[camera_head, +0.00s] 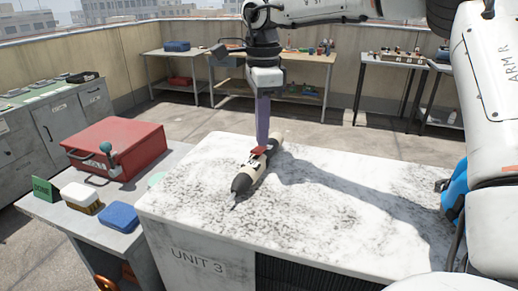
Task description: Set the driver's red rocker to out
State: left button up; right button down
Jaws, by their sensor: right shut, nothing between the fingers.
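The driver (247,178) lies on the speckled white top of the Unit 3 condenser (335,190). It has a cream body, dark ends and a thin dark bit pointing toward the front left. Its red rocker (258,151) shows on the upper side of the body. My right gripper (262,141) points straight down with its purple fingers shut and empty. The fingertips are right at the rocker's far side; I cannot tell whether they touch it. The rocker's exact tilt is too small to read. My left gripper is not in view.
A grey side table on the left holds a red toolbox (115,148), a white-topped brush or block (82,196), a blue block (119,216) and a green card (44,189). Workbenches (300,58) stand along the back wall. The condenser top right of the driver is clear.

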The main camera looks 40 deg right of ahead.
jog(key=shift+r+p, duration=1.9)
jog(key=shift+r, duration=0.4)
notch_tip(320, 180, up, 2)
jog(key=shift+r+p, duration=0.1)
jog(key=shift+p, duration=0.25)
